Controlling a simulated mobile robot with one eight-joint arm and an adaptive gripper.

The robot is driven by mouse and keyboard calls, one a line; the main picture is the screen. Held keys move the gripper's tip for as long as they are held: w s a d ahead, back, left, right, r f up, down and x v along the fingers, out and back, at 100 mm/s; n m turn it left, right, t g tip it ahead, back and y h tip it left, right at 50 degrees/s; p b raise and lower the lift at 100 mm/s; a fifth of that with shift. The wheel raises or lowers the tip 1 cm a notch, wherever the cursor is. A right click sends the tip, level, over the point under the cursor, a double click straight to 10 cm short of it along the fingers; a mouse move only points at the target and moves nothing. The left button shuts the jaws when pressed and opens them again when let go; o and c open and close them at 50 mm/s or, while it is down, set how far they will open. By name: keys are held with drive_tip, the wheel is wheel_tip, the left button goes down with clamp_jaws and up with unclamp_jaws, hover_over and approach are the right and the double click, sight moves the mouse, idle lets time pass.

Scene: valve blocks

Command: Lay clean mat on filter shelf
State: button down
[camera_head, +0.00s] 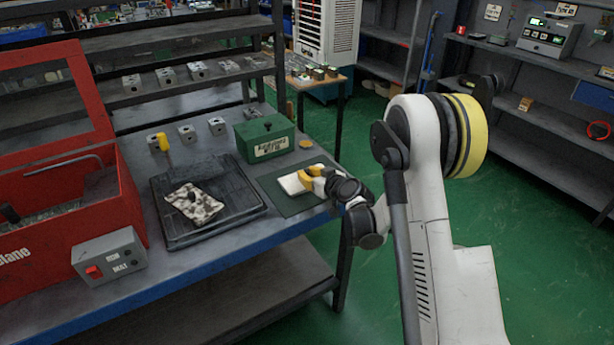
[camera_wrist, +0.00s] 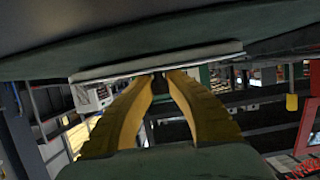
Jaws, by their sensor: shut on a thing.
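My gripper (camera_head: 312,173), with yellow fingers, is at the right end of the workbench. It is shut on the edge of a flat white mat (camera_head: 294,185), which looks clean. The white mat is over a dark green sheet (camera_head: 290,208); I cannot tell whether it touches it. In the wrist view the fingertips (camera_wrist: 162,78) meet at the thin edge of the white mat (camera_wrist: 200,54). A stained, spotted cloth (camera_head: 194,203) lies on a black tray (camera_head: 233,211) to the left. I cannot tell which shelf is the filter shelf.
A green box (camera_head: 264,137) stands just behind the green sheet. A red machine (camera_head: 70,190) and a grey switch box (camera_head: 110,257) take up the bench's left. Metal blocks line the rear shelves. Grey shelving (camera_head: 545,135) stands at right, across clear green floor.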

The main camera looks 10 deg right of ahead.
drive_tip(key=shift+f, duration=0.15)
drive_tip(key=c, duration=1.4)
unclamp_jaws()
drive_tip(key=shift+c, duration=0.2)
